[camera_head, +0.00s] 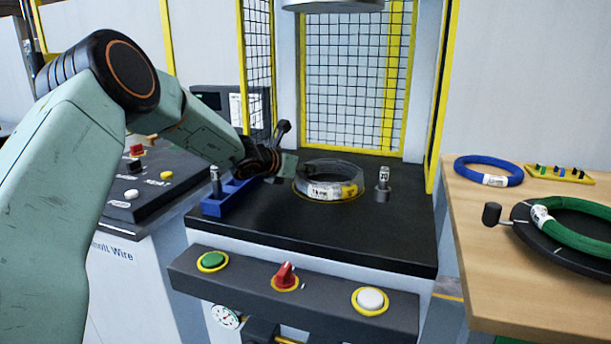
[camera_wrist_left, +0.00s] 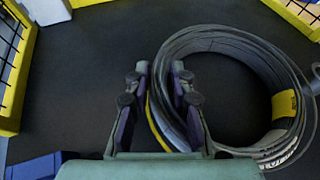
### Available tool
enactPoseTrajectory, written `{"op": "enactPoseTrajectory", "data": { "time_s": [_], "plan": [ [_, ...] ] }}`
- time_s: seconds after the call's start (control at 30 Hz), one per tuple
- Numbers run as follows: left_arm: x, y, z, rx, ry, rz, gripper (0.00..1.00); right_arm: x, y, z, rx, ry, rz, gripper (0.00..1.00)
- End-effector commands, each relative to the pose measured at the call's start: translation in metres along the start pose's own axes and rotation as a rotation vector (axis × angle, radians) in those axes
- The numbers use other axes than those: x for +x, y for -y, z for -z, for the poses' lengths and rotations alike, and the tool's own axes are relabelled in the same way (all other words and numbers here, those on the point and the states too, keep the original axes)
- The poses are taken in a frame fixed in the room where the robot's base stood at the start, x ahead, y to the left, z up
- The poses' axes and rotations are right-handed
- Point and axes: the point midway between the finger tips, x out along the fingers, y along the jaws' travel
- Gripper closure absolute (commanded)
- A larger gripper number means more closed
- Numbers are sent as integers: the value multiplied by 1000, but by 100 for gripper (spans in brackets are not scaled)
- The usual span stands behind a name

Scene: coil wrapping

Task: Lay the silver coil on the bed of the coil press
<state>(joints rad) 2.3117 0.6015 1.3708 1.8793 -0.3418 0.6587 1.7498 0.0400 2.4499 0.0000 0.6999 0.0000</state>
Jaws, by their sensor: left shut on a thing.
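The silver coil (camera_head: 328,190), with a white and yellow label, is over the black bed of the coil press (camera_head: 375,232), inside a yellow ring marking. It looks level and on or very close to the bed; I cannot tell if there is a small gap. My left gripper (camera_head: 290,166) reaches in from the left and is at the coil's left side. In the left wrist view its two fingers (camera_wrist_left: 160,72) are on either side of the wall of the coil (camera_wrist_left: 205,38), shut on it. My right gripper is not in view.
A blue block (camera_head: 230,197) with a silver post is left of the coil; another post (camera_head: 383,180) stands right of it. Yellow-framed mesh guards (camera_head: 355,85) enclose the back. A wooden table (camera_head: 480,235) at right holds a blue coil (camera_head: 489,168) and a green coil (camera_head: 575,230).

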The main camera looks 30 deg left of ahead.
Motion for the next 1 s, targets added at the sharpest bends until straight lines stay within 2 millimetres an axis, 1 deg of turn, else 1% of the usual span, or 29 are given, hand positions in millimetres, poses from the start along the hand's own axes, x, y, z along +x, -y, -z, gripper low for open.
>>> {"op": "enactPoseTrajectory", "data": {
  "time_s": [0.03,0.4,0.43,0.67,0.7,1.0],
  "plan": [
    [2,0,0,1,8,0,100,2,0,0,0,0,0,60],
    [3,0,2,1,7,0,100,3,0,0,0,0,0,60],
    [3,0,5,3,0,0,76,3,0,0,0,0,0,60],
    [3,0,4,2,1,0,56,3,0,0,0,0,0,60],
    [3,0,4,2,1,0,54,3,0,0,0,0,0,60],
    [2,0,3,2,1,0,54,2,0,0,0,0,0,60]
  ]
}}
